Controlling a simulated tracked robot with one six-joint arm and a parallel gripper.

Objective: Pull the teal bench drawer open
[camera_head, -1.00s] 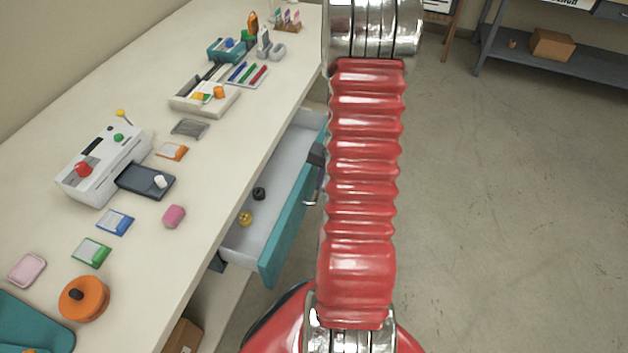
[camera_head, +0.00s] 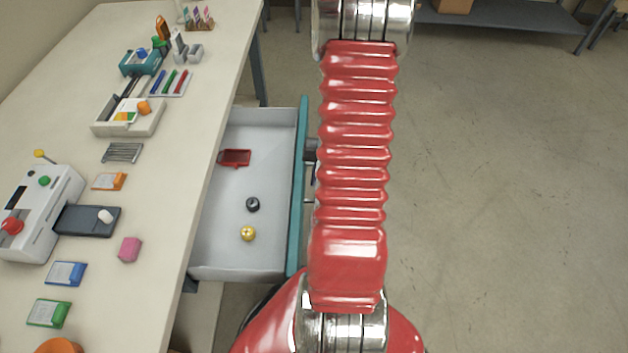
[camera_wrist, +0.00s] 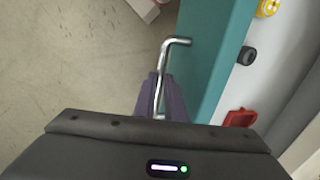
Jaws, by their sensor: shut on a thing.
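The teal bench drawer (camera_head: 297,190) stands pulled out from under the bench, its pale grey inside exposed in the head view. Its teal front also shows in the wrist view (camera_wrist: 216,58). Inside lie a red tray-like piece (camera_head: 234,158), a black knob-like piece (camera_head: 252,204) and a yellow round piece (camera_head: 248,233). My gripper (camera_wrist: 160,98) is shut on the drawer's metal bar handle (camera_wrist: 170,45) in the wrist view. In the head view my red arm hides most of the gripper and handle.
The bench top (camera_head: 150,190) carries a white machine (camera_head: 48,215), coloured cards, a pink block (camera_head: 130,249) and an organiser (camera_head: 128,118). Open concrete floor (camera_head: 500,200) lies to the right. A grey shelf (camera_head: 500,24) stands at the back.

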